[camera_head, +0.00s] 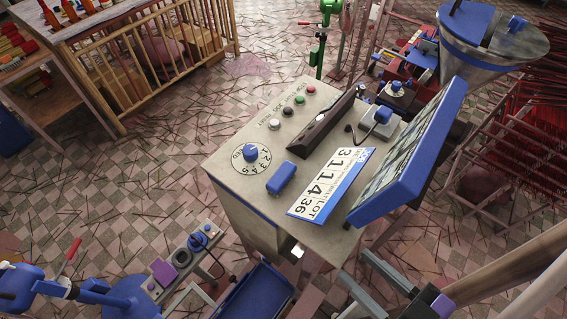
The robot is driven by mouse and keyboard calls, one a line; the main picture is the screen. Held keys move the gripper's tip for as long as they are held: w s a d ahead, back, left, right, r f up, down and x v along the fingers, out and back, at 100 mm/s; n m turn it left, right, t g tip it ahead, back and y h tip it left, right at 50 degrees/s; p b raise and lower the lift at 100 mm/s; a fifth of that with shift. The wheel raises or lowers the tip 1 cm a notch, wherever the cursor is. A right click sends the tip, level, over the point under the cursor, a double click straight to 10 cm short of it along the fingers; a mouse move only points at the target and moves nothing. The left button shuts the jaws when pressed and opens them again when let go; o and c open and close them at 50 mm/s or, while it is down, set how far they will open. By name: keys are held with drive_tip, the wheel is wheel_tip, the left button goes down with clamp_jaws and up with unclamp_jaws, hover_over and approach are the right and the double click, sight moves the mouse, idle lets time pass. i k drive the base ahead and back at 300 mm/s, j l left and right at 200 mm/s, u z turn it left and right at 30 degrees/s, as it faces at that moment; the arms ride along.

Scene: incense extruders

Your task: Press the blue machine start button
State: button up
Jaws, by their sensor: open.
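A beige control table (225,165) stands in the middle of the view. Along its left side is a row of round buttons: a white one (274,124), a green one (299,100), a dark one (288,111) and a red one (311,88). A blue knob (250,152) sits on a numbered dial, near a blue block (281,178). I cannot tell which is the start button. My gripper (354,266) is open and empty at the lower right, its grey fingers by the table's near edge.
A tilted blue-framed panel (411,150) and a number plate (331,184) are on the table. A blue machine with a funnel (492,42) stands at the upper right. A small control bench (187,255) is at the lower left. Thin sticks litter the checkered floor.

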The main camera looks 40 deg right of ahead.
sight(299, 99)
drive_tip(key=l, duration=0.4)
drive_tip(key=k+l+u, duration=0.15)
drive_tip(key=l, duration=0.3)
drive_tip(key=k+l, duration=0.1)
drive_tip(key=l, duration=0.3)
drive_tip(key=k+l+u, duration=0.15)
drive_tip(key=l, duration=0.65)
drive_tip(key=k+l+u, duration=0.15)
drive_tip(key=l, duration=0.25)
drive_tip(key=k+l, duration=0.15)
drive_tip(key=l, duration=0.2)
drive_tip(key=l+u, duration=0.05)
